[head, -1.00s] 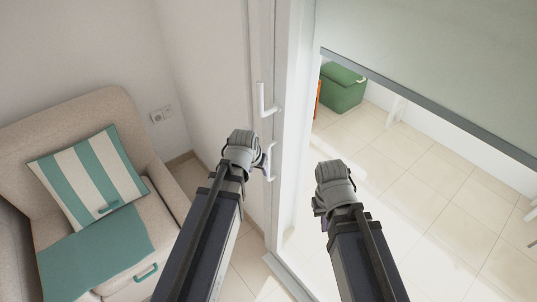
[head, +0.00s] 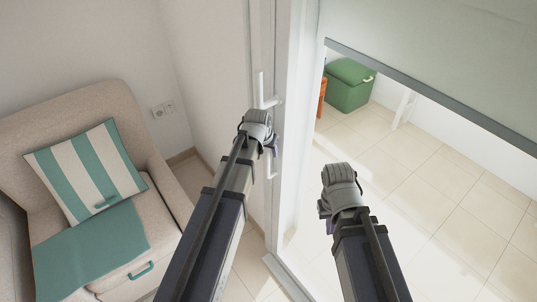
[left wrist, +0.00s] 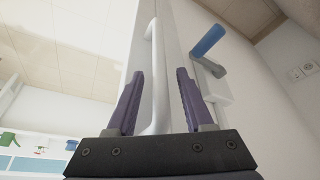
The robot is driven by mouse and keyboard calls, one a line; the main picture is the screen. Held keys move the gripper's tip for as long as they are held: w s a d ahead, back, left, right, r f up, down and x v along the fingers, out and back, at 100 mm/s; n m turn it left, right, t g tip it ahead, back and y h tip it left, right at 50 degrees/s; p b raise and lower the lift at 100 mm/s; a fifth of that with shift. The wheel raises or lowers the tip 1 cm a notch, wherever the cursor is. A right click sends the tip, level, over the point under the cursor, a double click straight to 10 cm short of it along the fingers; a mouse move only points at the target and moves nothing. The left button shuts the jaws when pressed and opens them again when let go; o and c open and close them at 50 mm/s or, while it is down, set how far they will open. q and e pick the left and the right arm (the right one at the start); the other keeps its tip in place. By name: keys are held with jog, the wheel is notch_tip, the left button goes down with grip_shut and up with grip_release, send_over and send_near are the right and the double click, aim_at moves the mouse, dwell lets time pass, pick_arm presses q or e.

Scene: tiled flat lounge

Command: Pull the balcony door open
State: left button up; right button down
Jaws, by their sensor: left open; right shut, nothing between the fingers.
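The balcony door's white frame (head: 262,190) stands upright in the middle of the head view. My left gripper (head: 271,146) is at this bar. In the left wrist view, the white bar (left wrist: 154,75) stands between the two open purple fingers of the left gripper (left wrist: 155,100), and I cannot tell whether they touch it. My right gripper (head: 329,222) is shut and empty in front of the glass, apart from the handle; its fingertips are mostly hidden.
A beige armchair (head: 75,120) with a striped cushion (head: 85,172) and a green cloth (head: 90,250) stands at the left. Beyond the glass are a green box (head: 348,88) and bare tiles. A blue-gripped lever (left wrist: 208,40) shows beside the bar in the wrist view.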

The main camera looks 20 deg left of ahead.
pick_arm(q)
jog(key=shift+r, duration=0.1)
grip_shut()
jog(key=shift+s, duration=0.1)
dwell(1.2)
